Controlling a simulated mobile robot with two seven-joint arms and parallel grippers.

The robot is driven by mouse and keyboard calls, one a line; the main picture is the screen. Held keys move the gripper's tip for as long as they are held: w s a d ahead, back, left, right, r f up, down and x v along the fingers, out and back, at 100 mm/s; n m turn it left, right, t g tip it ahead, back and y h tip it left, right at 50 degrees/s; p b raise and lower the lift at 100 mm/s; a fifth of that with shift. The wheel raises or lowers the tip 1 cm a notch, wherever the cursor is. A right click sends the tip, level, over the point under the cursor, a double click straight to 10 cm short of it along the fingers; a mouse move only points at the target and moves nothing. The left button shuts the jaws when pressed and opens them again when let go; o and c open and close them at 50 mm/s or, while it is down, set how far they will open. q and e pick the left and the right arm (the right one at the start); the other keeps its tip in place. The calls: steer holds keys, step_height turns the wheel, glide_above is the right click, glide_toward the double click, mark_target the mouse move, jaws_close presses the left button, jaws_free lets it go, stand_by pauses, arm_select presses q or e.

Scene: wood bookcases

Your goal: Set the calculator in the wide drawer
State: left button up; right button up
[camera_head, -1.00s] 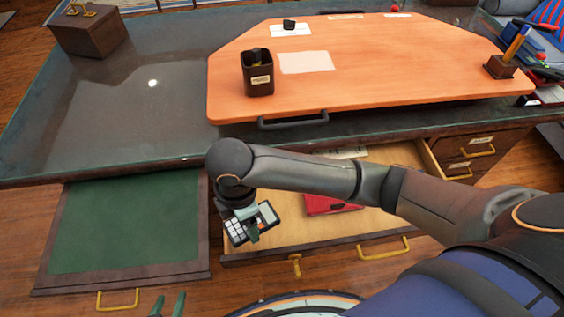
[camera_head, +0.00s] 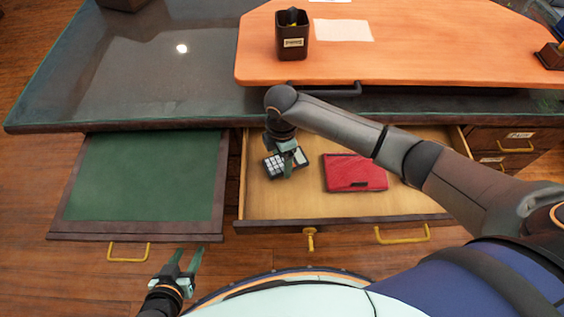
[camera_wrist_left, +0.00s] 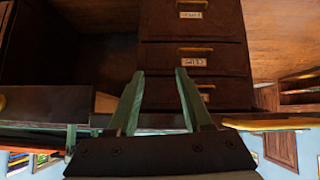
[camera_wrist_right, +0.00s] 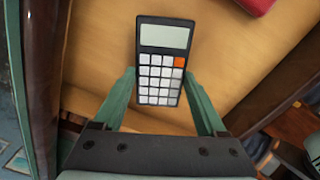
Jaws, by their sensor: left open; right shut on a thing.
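The calculator (camera_head: 277,167) is dark with white keys, one orange key and a pale screen. My right gripper (camera_head: 291,157) is shut on it, over the left part of the open wide drawer (camera_head: 405,203). In the right wrist view the calculator (camera_wrist_right: 165,38) lies between the fingertips (camera_wrist_right: 160,78), screen end away from me, above the drawer's pale wood floor (camera_wrist_right: 215,60). I cannot tell whether it touches the floor. My left gripper (camera_head: 187,256) is open and empty, low in front of the desk; its fingers (camera_wrist_left: 160,76) are apart in the left wrist view.
A red flat item (camera_head: 353,172) lies in the drawer, right of the calculator. A green-topped pull-out panel (camera_head: 145,180) is to the left. The orange desktop board (camera_head: 420,45) carries a dark pen cup (camera_head: 292,40). Smaller closed drawers (camera_head: 505,140) are at the right.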

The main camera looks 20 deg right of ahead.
mark_target(282, 163)
steer(key=shift+f, duration=0.75)
steer(key=shift+f, duration=0.1)
steer(key=o, duration=1.3)
steer(key=shift+o, duration=0.2)
step_height(282, 163, up, 12)
steer(key=p, duration=0.2)
